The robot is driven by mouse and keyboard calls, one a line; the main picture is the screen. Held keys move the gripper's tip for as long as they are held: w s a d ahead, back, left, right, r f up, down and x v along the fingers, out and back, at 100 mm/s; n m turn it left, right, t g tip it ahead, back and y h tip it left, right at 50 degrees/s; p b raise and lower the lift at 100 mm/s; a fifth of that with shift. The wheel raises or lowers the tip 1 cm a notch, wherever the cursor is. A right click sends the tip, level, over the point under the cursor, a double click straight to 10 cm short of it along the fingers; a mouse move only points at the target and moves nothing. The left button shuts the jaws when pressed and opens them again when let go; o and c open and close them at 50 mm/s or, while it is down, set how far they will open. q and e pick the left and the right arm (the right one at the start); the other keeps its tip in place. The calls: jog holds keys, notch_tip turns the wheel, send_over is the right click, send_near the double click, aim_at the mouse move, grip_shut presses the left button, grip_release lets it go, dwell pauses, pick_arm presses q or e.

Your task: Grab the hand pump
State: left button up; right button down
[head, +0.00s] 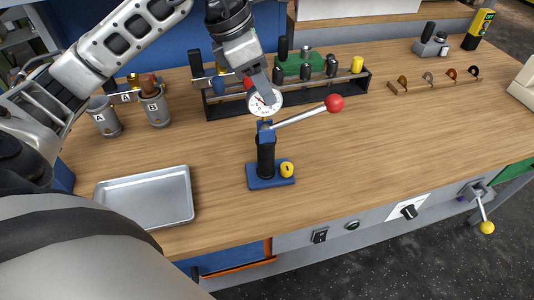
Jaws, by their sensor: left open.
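The hand pump (266,155) stands upright on the wooden bench, in the middle of the head view. It has a blue base with a yellow knob, a black cylinder, a round white gauge on top and a silver lever ending in a red ball to the right. My left gripper (262,92) is above the pump and overlaps the top of the gauge in the picture. It is open, and nothing is visibly held in it. I cannot tell whether its fingers touch the gauge. My right gripper is not in view.
A metal tray (146,197) lies at the left front. A black rack (225,105) of tools is behind the pump. Small hooks stand on a wooden strip (437,86) at back right. The bench right of the pump is clear.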

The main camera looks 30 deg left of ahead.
aim_at(269, 113)
pick_arm(q)
jog(key=x, duration=0.3)
jog(key=shift+f, duration=0.15)
grip_shut()
dwell(1.2)
jog(key=shift+w, duration=0.15)
